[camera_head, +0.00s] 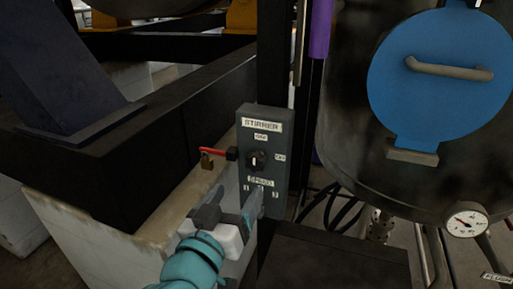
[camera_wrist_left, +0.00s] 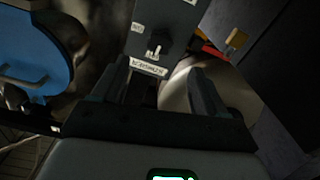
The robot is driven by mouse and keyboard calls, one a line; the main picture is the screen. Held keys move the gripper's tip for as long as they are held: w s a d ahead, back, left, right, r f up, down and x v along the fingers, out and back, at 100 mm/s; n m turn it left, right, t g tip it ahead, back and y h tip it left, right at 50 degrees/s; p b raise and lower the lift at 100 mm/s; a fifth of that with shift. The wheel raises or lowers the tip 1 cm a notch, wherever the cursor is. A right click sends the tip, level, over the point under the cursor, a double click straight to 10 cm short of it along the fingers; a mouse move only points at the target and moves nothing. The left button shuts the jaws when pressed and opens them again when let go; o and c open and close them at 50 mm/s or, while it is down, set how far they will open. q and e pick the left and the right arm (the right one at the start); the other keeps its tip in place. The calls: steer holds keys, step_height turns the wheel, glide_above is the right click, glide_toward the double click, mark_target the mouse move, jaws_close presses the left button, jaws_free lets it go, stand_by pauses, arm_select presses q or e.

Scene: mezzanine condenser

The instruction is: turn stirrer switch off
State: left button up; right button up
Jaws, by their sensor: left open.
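The grey stirrer box (camera_head: 276,187) stands upright in the middle of the head view, with a "STIRRER" label at its top. Its black switch knob (camera_head: 256,160) sits below the label, with small labels above and to its right. The pointer looks roughly upright. My left gripper (camera_head: 236,205) is just below and in front of the knob, open and empty. In the left wrist view, the knob (camera_wrist_left: 154,46) is ahead, beyond the two spread fingers (camera_wrist_left: 165,85), and appears not touched. My right gripper is not in view.
A red lever with a brass padlock (camera_head: 207,160) juts out left of the box. A dark beam (camera_head: 180,115) runs behind it. A tank with a blue round hatch (camera_head: 440,70) and a gauge (camera_head: 466,219) stands at the right. A dark block (camera_head: 335,258) lies below the box.

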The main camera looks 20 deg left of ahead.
mark_target(254, 165)
arm_select(q)
steer(key=w+p, duration=0.2)
steer(key=w, duration=0.8)
steer(key=shift+w+d, duration=0.1)
steer(key=shift+w, duration=0.9)
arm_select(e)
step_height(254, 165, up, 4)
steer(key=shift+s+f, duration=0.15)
arm_select(q)
steer(key=c, duration=1.1)
steer(key=shift+o, duration=0.2)
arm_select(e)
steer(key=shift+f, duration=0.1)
